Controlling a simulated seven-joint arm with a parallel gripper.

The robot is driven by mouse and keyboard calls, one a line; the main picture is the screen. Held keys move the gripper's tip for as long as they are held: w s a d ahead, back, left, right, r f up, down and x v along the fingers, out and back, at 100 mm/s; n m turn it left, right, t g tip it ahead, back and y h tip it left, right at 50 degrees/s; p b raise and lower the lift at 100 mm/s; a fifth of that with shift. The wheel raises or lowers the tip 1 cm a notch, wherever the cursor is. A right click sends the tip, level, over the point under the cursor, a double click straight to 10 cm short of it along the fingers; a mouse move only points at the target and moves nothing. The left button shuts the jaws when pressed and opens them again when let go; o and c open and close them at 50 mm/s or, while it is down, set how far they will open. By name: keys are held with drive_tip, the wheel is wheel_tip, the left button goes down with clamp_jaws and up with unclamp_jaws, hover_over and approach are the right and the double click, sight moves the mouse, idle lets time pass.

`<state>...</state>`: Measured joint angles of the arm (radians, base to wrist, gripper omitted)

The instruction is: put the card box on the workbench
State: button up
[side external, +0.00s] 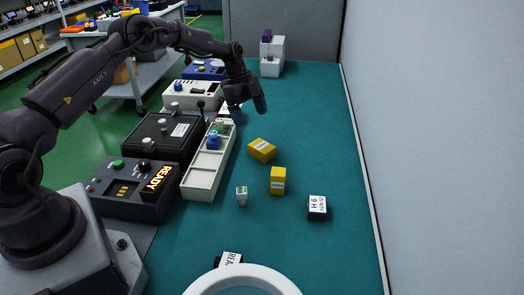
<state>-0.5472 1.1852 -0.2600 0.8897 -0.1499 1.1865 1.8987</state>
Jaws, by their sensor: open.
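The workbench (310,120) has a green top. Two small yellow boxes with pale labels lie on it right of the white tray: one tilted in view (262,150) and one nearer the camera (278,181). A white-and-black labelled block (317,207) sits further right. I cannot tell for sure which is the card box; no label reads clearly as that. My gripper (249,108) is open, above the bench beyond the yellow boxes and near the tray's far end. Nothing shows between its fingers.
A white compartment tray (203,172) holds a blue-capped item (213,141). Dark and white instrument boxes line the left edge, including one showing READY (133,187). A white ring (243,281) is at the front. The bench's far right is clear.

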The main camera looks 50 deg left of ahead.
sight(261, 145)
drive_tip(key=x, duration=1)
drive_tip(key=shift+w+f, duration=0.15)
drive_tip(key=shift+f, duration=0.2)
drive_tip(key=c, duration=1.1)
drive_tip(key=shift+r, duration=0.1)
